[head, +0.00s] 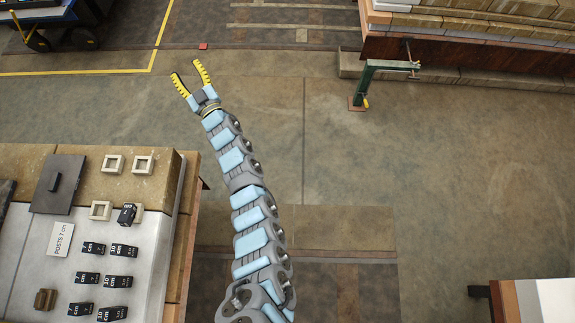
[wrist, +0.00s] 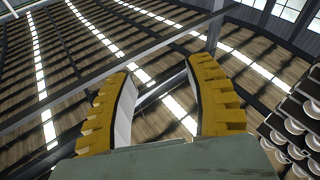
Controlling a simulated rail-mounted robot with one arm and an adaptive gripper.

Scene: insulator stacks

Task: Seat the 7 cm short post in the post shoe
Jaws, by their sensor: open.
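My gripper (head: 191,76) is open and empty over the bare floor, well up and right of the left-hand table; in the wrist view its yellow fingers (wrist: 162,72) have nothing between them. Black posts marked 7 cm (head: 93,248) and 10 cm (head: 124,250) lie in two columns on the pale table top. Square beige open frames (head: 113,164), (head: 143,165), (head: 101,210) stand nearby, empty. A black post (head: 127,213) is at the fourth frame (head: 139,212), seemingly tilted; whether it is inside, I cannot tell. I cannot tell which frame is the post shoe.
A card reading "POSTS 7 cm" (head: 60,239), a dark plate with a handle (head: 57,184) and a brown block (head: 45,299) are on the table. A green clamp stand (head: 365,85) stands at upper right by stacked boards (head: 470,42). The middle floor is clear.

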